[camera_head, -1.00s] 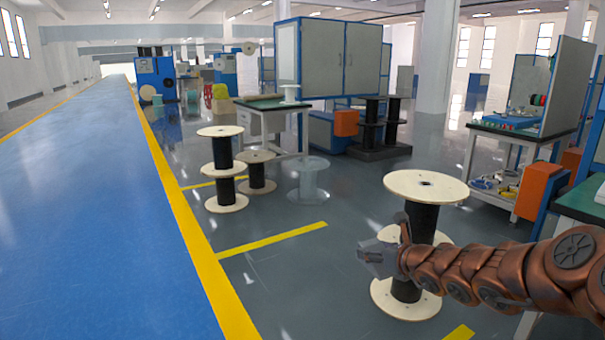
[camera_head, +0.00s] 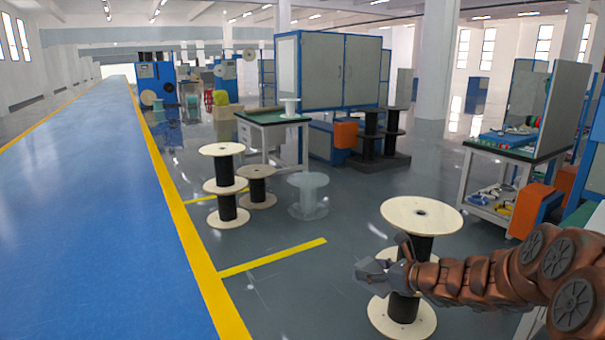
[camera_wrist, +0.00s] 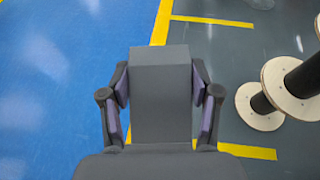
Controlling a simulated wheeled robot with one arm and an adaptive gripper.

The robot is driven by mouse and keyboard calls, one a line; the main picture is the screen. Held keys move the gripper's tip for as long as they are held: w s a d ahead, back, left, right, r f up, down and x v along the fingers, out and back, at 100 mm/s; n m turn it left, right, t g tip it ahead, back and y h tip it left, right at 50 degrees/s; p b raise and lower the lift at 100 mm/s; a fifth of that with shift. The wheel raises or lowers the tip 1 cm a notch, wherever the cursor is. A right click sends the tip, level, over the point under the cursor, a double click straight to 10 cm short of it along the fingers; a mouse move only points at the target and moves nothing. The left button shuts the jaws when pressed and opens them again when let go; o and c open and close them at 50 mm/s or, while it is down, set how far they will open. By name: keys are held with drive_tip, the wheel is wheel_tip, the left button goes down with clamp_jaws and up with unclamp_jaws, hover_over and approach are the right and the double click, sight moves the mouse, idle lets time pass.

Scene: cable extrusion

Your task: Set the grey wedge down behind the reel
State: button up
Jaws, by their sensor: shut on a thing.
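The grey wedge (camera_wrist: 160,95) is between the two fingers of my gripper (camera_wrist: 160,88) in the wrist view, with its flat grey face toward the camera. In the head view my gripper (camera_head: 378,272) is shut on it and held above the floor. The nearest reel (camera_head: 421,215) stands upright, with pale round flanges and a black core. My gripper and arm cross in front of its lower core, and the wedge sits to the left of it. I cannot tell whether they touch the reel. Which reel the task means is not clear from the picture.
Stacked reels (camera_head: 223,185), a short reel (camera_head: 257,187) and a translucent reel (camera_head: 308,195) stand further back. Yellow lines (camera_head: 275,258) mark the grey floor beside the blue walkway (camera_head: 100,220). A workbench (camera_head: 520,145) stands at right. Floor left of the wedge is clear.

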drive_tip(key=shift+n+g+y, duration=0.6)
drive_tip(key=shift+n, duration=0.1)
drive_tip(key=r+p, duration=0.1)
drive_tip(key=p, duration=0.1)
drive_tip(key=s+r+p, duration=0.1)
drive_tip(key=p, duration=0.1)
drive_tip(key=s+r+p, duration=0.1)
drive_tip(key=r+p, duration=0.1)
drive_tip(key=shift+d, duration=0.1)
drive_tip(key=s+r+p, duration=0.1)
drive_tip(key=p, duration=0.2)
drive_tip(key=shift+s+d+n+g+y, duration=0.1)
drive_tip(key=shift+s+n+g+y, duration=0.15)
drive_tip(key=shift+n+g+y, duration=0.15)
drive_tip(key=shift+s+p, duration=0.35)
drive_tip(key=shift+p, duration=0.3)
drive_tip(key=w+a+r+m+t+h, duration=0.1)
drive_tip(key=w+r+m+t+h, duration=0.1)
drive_tip(key=w+r, duration=0.35)
wheel_tip(320, 180, up, 8)
drive_tip(key=m+t+h, duration=0.3)
drive_tip(key=m+h, duration=0.2)
hover_over(377, 286)
drive_tip(key=w, duration=0.3)
drive_tip(key=shift+s, duration=0.15)
